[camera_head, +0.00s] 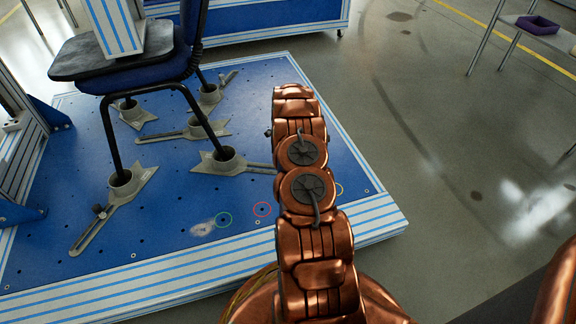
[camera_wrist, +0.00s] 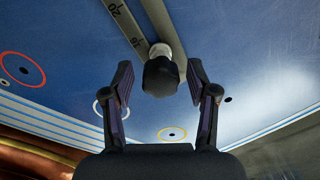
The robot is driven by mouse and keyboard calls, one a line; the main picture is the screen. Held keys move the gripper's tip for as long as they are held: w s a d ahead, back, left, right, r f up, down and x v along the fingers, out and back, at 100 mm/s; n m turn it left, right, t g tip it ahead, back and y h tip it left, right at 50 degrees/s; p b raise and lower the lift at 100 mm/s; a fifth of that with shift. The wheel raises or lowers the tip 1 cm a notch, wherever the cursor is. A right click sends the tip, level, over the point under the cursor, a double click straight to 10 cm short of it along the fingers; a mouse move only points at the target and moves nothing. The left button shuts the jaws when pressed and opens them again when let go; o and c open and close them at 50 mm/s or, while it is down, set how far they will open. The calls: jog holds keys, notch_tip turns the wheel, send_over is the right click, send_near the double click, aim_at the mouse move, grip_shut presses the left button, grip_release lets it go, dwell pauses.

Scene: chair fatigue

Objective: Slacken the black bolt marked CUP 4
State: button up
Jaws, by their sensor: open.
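In the wrist view, a black knob-headed bolt (camera_wrist: 160,77) stands on the end of a grey slotted bar (camera_wrist: 122,22) with scale numbers. My gripper (camera_wrist: 160,84) is open, with one finger on either side of the bolt head and a visible gap on both sides. I cannot tell how deep the fingers reach around it. No CUP 4 marking is readable. In the head view, a grey cup (camera_head: 222,159) holds a chair leg, and its slotted bar runs right until my arm hides its end. My arm also hides the gripper there.
The bar lies on a blue platform (camera_head: 180,205) with holes and coloured rings. A blue chair (camera_head: 130,62) stands in several cups. Another bolt (camera_head: 99,210) sits on the front-left bar. Open floor (camera_head: 440,150) lies to the right, with a metal table (camera_head: 545,38) beyond.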

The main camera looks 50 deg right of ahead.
jog(key=shift+w+r+m+p, duration=0.1)
jog(key=shift+r+m+p, duration=0.1)
jog(key=shift+m+p, duration=0.65)
jog(key=shift+f+m+p, duration=0.15)
jog(key=shift+m+p, duration=0.95)
jog(key=shift+m, duration=0.05)
grip_shut()
jog(key=n, duration=0.3)
jog(key=shift+n, duration=0.4)
jog(key=shift+n+p, duration=0.3)
